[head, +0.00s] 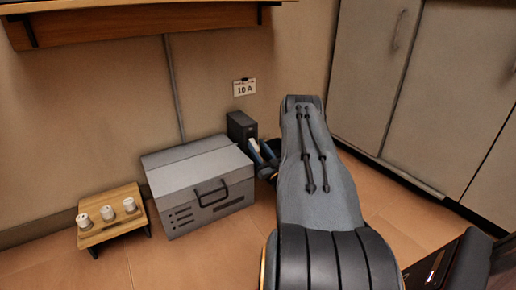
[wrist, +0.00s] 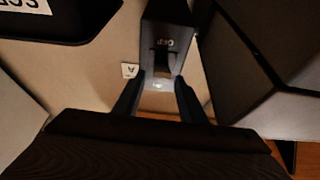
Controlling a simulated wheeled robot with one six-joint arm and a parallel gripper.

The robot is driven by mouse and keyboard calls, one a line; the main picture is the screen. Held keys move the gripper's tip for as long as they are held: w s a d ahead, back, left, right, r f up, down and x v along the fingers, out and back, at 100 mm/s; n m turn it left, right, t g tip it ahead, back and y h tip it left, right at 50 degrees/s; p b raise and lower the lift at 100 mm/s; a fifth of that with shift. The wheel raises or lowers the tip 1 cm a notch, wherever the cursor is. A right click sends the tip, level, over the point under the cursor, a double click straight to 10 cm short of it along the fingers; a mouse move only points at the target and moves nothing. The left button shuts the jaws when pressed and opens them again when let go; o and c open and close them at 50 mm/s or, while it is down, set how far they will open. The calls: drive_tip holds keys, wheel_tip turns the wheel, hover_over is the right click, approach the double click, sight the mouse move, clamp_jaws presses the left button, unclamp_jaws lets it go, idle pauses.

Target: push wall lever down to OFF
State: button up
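The dark wall switch box (head: 241,126) stands on the wall just behind the grey case, and a pale lever (head: 254,145) sticks out from its lower front. In the wrist view the box (wrist: 168,25) bears small lettering that seems to read OFF. The lever's grey end (wrist: 159,84) lies below it in the picture. My gripper (head: 266,154) is at the lever, with its fingers apart. In the wrist view the fingertips (wrist: 161,78) are on either side of the lever's end. I cannot tell whether they touch it.
A grey case (head: 198,185) with a handle stands left of the switch. A 10 A sign (head: 244,88) hangs above the switch. Cabinets (head: 430,90) close off the right, and a wooden shelf (head: 130,28) runs overhead.

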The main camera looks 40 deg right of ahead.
drive_tip(key=p+v, duration=0.3)
drive_tip(key=v, duration=0.5)
drive_tip(key=shift+w, duration=0.1)
idle(0.3)
